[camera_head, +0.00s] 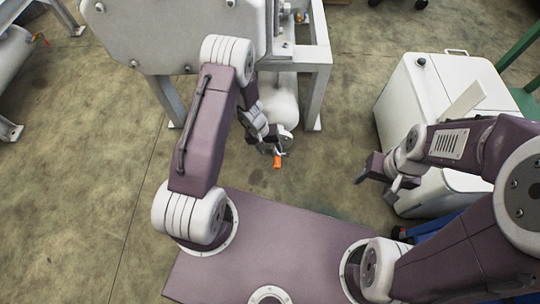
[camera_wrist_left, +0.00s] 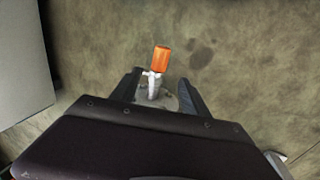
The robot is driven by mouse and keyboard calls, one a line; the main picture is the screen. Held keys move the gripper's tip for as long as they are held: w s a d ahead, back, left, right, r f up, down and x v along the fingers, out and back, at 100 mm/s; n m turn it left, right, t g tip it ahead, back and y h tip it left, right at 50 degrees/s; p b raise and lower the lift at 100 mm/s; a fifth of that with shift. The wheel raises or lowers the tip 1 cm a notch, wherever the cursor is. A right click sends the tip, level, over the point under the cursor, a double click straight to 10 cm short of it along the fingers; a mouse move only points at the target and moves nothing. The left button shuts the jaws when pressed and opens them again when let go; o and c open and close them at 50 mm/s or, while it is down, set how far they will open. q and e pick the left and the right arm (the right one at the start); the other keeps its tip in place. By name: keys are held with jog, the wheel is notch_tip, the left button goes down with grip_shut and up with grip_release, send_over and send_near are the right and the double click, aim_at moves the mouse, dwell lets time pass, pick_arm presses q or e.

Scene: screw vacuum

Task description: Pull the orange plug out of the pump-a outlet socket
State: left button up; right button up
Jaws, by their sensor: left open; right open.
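The orange plug (camera_head: 277,161) shows in the head view just beyond the tip of my left gripper (camera_head: 268,147). In the left wrist view the orange plug (camera_wrist_left: 161,60) stands past the fingertips, with a pale stem and metal fitting (camera_wrist_left: 154,88) below it. My left gripper (camera_wrist_left: 160,90) is open, its two dark fingers on either side of the fitting and apart from the orange part. The outlet socket itself is not clearly seen. My right gripper (camera_head: 380,178) is open and empty, at the right near the white cabinet.
A grey metal machine on a frame (camera_head: 315,55) stands at the back. A white cabinet (camera_head: 440,90) stands at the right, close to my right arm. A white cylinder (camera_head: 278,98) lies beneath the frame. Bare floor (camera_head: 330,170) lies between my two grippers.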

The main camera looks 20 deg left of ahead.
aim_at(276, 163)
pick_arm(q)
jog(key=b+x, duration=0.4)
jog(key=x, duration=0.3)
jog(key=shift+f+b, duration=0.25)
jog(key=shift+b, duration=0.15)
jog(key=shift+d+f, duration=0.3)
jog(key=shift+f, duration=0.3)
grip_shut()
jog(key=shift+f+b, duration=0.1)
jog(key=shift+b, duration=0.6)
jog(key=shift+s+d+b, duration=0.25)
jog(key=shift+s+b, duration=0.5)
jog(key=shift+b, duration=0.5)
jog(key=s+b, duration=0.2)
jog(key=b, duration=0.1)
jog(key=s+d+b, duration=0.1)
jog(key=s+b, duration=0.1)
jog(key=shift+b, duration=0.4)
